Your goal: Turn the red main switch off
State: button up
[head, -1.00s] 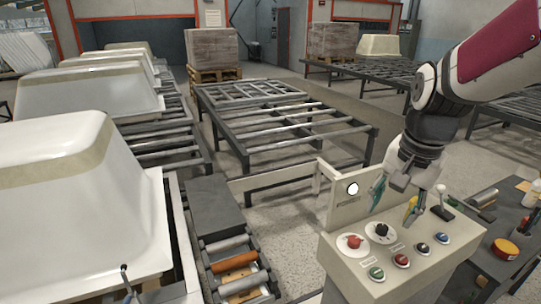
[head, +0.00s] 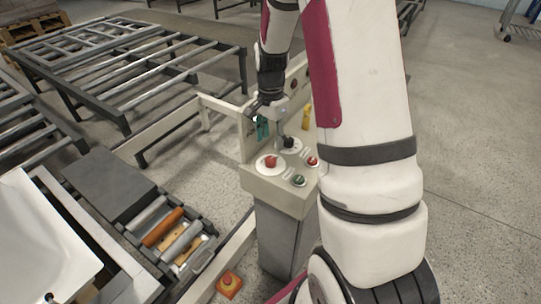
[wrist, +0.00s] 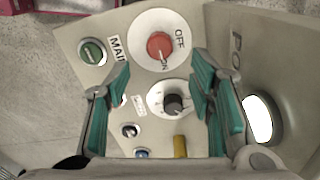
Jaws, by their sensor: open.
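The red main switch (wrist: 159,46) is a round red knob on a white disc marked OFF and ON. Its pale pointer mark appears to face the ON label. It also shows in the head view (head: 270,161) on the near left of the control box top. My gripper (wrist: 161,68) is open, with teal finger pads on either side of the view. In the head view my gripper (head: 268,130) is above the box, behind the red switch. The fingers are apart from the switch, and nothing is between them. A black knob (wrist: 174,102) lies below the switch in the wrist view.
A green button (wrist: 92,52) is left of the switch in the wrist view. An upright panel with a white lamp (wrist: 258,118) stands close on the right. A yellow part (wrist: 180,146) is below the black knob. A roller conveyor (head: 170,228) stands left of the box.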

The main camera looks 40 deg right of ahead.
aim_at(271, 159)
notch_tip(271, 159, down, 8)
jog(key=shift+r+p, duration=0.1)
jog(key=shift+p, duration=0.35)
jog(key=c, duration=1.2)
